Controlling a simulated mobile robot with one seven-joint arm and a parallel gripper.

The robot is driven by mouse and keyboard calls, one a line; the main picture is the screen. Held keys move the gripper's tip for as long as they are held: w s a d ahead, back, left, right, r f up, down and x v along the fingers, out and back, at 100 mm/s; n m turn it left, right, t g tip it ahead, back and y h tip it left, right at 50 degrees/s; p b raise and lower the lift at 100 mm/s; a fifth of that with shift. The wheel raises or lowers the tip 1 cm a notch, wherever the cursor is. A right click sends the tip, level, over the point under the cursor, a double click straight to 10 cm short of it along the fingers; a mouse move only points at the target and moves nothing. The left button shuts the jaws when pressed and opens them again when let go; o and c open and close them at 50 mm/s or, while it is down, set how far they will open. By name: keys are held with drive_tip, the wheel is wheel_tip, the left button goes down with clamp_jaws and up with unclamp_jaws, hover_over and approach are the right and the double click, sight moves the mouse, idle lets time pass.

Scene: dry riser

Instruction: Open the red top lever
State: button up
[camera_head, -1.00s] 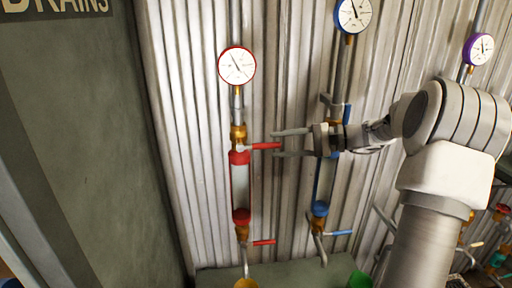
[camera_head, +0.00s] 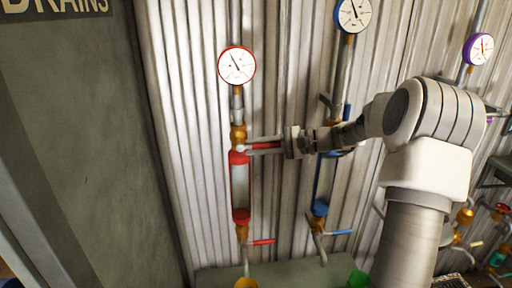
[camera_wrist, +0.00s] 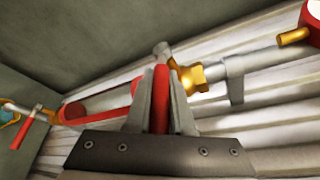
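The red top lever (camera_head: 265,146) sticks out to the right from the brass valve (camera_head: 238,138) above the red-capped clear tube. It lies roughly level. My gripper (camera_head: 262,146) has come in from the right, with one finger above the lever and one below. In the wrist view, the lever (camera_wrist: 161,95) stands between the two fingers (camera_wrist: 162,105), which sit close against it on both sides. The gripper looks shut on it. The brass valve (camera_wrist: 190,78) shows just beyond the fingertips.
A red-rimmed gauge (camera_head: 237,66) is above the valve. A lower red lever (camera_head: 262,242) is below the tube. The blue riser (camera_head: 320,190) with its blue-rimmed gauge (camera_head: 352,15) stands close behind my wrist. A grey-green panel (camera_head: 90,150) is at left.

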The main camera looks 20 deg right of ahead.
clamp_jaws()
